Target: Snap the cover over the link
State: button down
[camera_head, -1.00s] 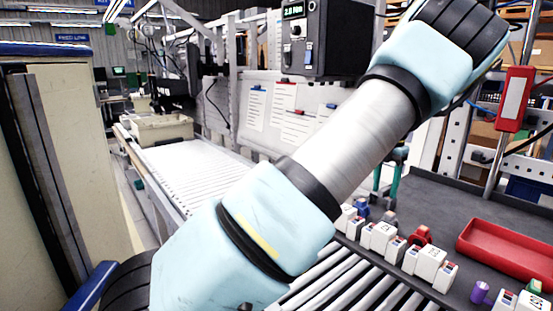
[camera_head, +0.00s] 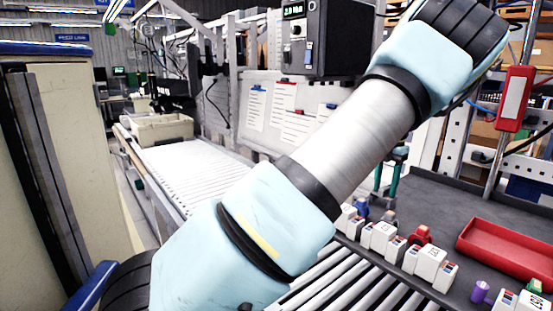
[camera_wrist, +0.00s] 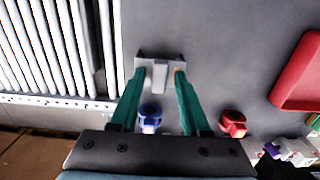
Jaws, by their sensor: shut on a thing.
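My gripper (camera_wrist: 160,84) shows in the wrist view with its two green fingers closed on a small grey piece (camera_wrist: 160,62). The piece has a darker edge at its far side and a paler middle; I cannot tell whether it is the cover. I cannot pick out the link for certain in either view. In the head view my own arm crosses the middle, and only a bit of green finger (camera_head: 394,176) shows behind it. The contact between the grey piece and the surface below it is unclear.
A blue part (camera_wrist: 150,116) and a red part (camera_wrist: 232,122) lie near my fingers. A red tray (camera_head: 508,252) stands on the dark worktop (camera_head: 450,205). Several white labelled blocks (camera_head: 431,262) line its front edge, beside the rollers (camera_head: 335,284). A purple part (camera_head: 480,292) is at front right.

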aim_at(385, 188)
jog(key=shift+s+a+f, duration=0.15)
jog(key=shift+f, duration=0.35)
jog(key=shift+s+a+f, duration=0.1)
jog(key=shift+f, duration=0.4)
jog(key=shift+w+d+r+p, duration=0.1)
jog(key=shift+w+r+p, duration=0.1)
jog(key=shift+r+p, duration=0.65)
jog(key=shift+d+r, duration=0.1)
jog(key=shift+r, duration=2.8)
jog(key=shift+w, duration=0.1)
